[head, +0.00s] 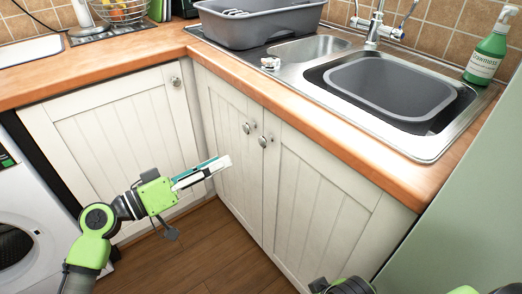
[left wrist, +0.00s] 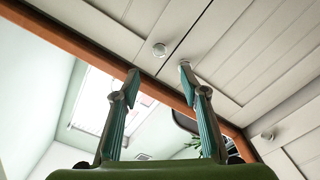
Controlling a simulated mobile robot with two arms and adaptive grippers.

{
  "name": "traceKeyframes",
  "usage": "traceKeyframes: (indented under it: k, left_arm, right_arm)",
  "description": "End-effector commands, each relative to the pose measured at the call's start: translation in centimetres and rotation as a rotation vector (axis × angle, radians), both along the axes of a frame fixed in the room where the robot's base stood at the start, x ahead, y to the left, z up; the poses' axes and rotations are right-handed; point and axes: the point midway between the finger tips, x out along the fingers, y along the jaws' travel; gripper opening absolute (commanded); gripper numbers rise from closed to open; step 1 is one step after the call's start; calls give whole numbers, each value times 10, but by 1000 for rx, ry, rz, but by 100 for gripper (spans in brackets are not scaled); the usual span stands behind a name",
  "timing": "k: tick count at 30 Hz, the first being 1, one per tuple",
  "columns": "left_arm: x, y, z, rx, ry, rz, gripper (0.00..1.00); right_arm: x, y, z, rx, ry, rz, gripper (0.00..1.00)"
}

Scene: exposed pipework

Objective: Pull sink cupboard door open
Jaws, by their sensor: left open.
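The sink cupboard has two cream panelled doors below the sink, a left door (head: 225,130) and a right door (head: 315,205). Both look shut. Their round metal knobs, the left knob (head: 246,128) and the right knob (head: 262,142), sit close together at the top where the doors meet. My left gripper (head: 222,165) is open and empty, in front of the left door and below and left of the knobs. In the left wrist view, the two open fingers (left wrist: 160,82) point toward the doors, with two knobs (left wrist: 159,50) (left wrist: 185,66) beyond the tips. They do not appear to hold either knob.
A wooden worktop (head: 120,76) overhangs the doors. Another cupboard door (head: 115,140) with its own knob stands at left, beside a washing machine (head: 25,215). A pale green panel (head: 465,200) closes the right side. Wooden floor (head: 215,250) is clear before the cupboard.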

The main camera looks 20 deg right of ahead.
Motion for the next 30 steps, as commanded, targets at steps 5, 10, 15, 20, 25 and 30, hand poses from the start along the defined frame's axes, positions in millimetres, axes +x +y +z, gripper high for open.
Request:
traceKeyframes:
  k: [5, 10, 15, 20, 25, 30]
  left_arm:
    - [6, -22, 4, -6, -2, -5, 40]
    - [19, -56, 4, -5, -1, -5, 40]
    - [32, -89, 3, -5, 0, -3, 40]
    - [40, -113, 2, -4, 0, -1, 40]
    - [45, -125, 2, -3, 0, 0, 40]
    - [46, -128, 1, -2, 0, 0, 40]
  right_arm:
    - [0, 0, -1, 0, 2, 0, 40]
    - [2, 0, -4, 0, 2, 0, 40]
    - [2, 0, -4, 0, 1, 0, 40]
    - [1, 0, -2, 0, 0, 0, 40]
    - [1, 0, 0, 0, -2, 0, 40]
    - [2, 0, 2, 1, -6, 0, 40]
